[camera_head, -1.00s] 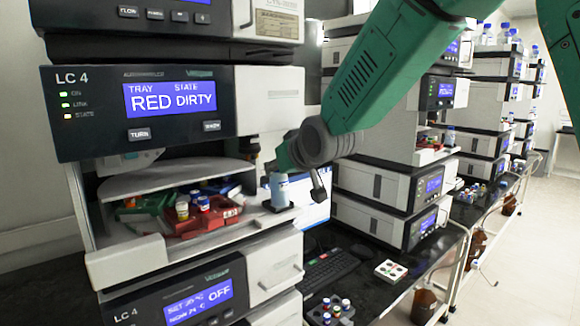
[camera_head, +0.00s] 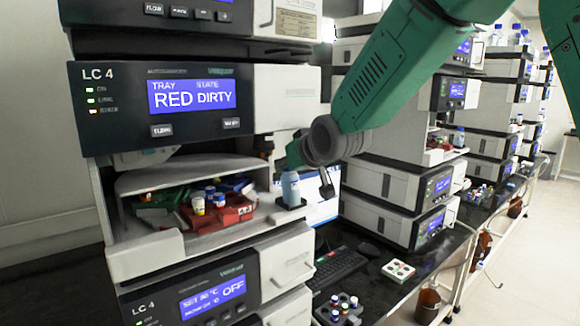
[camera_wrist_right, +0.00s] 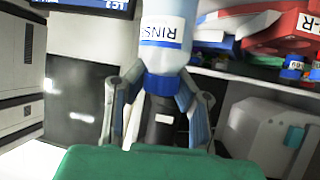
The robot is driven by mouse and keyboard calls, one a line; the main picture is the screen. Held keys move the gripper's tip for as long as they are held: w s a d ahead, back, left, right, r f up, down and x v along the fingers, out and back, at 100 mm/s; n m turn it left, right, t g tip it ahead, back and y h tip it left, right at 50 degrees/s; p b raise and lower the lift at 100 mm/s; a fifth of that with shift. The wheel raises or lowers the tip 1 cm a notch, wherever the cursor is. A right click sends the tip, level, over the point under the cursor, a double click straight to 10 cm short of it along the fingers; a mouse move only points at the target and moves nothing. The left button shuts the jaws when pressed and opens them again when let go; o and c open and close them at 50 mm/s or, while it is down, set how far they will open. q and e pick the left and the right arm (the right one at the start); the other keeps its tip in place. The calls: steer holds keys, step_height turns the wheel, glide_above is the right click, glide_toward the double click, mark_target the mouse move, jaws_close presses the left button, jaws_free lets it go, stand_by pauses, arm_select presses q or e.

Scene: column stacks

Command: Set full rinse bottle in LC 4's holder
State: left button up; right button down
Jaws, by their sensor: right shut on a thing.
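The rinse bottle (camera_head: 290,188) is pale blue and upright at the right end of LC 4's open tray bay. Its lower end meets a dark holder (camera_head: 296,205); I cannot tell whether it is fully seated. My right gripper (camera_head: 287,164) comes from the upper right and is mostly hidden behind its wrist. In the right wrist view the bottle (camera_wrist_right: 163,30) appears upside down, its label partly reading "RINS". There the right gripper (camera_wrist_right: 160,92) is shut around the blue cap (camera_wrist_right: 163,84). My left gripper is out of view.
LC 4's display (camera_head: 192,96) reads "TRAY RED, STATE DIRTY". A red tray (camera_head: 232,214) with vials sits left of the bottle. A pale shelf (camera_head: 190,178) lies above it. A keyboard (camera_head: 335,268) and vial racks (camera_head: 338,312) stand on the dark bench.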

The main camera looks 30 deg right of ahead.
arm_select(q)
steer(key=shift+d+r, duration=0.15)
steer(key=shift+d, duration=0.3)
arm_select(e)
steer(key=shift+d, duration=0.65)
steer(key=shift+a, duration=0.1)
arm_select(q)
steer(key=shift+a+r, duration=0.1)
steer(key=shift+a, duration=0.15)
arm_select(e)
steer(key=shift+w+a+r, duration=0.1)
steer(key=shift+w+a, duration=0.15)
steer(key=shift+a, duration=0.15)
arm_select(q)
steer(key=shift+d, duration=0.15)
arm_select(e)
steer(key=shift+w+d, duration=0.1)
steer(key=shift+d, duration=0.05)
arm_select(q)
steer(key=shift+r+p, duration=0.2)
steer(key=shift+p, duration=0.15)
arm_select(e)
steer(key=shift+f, duration=0.2)
steer(key=c, duration=1.3)
jaws_free()
steer(key=shift+c, duration=0.2)
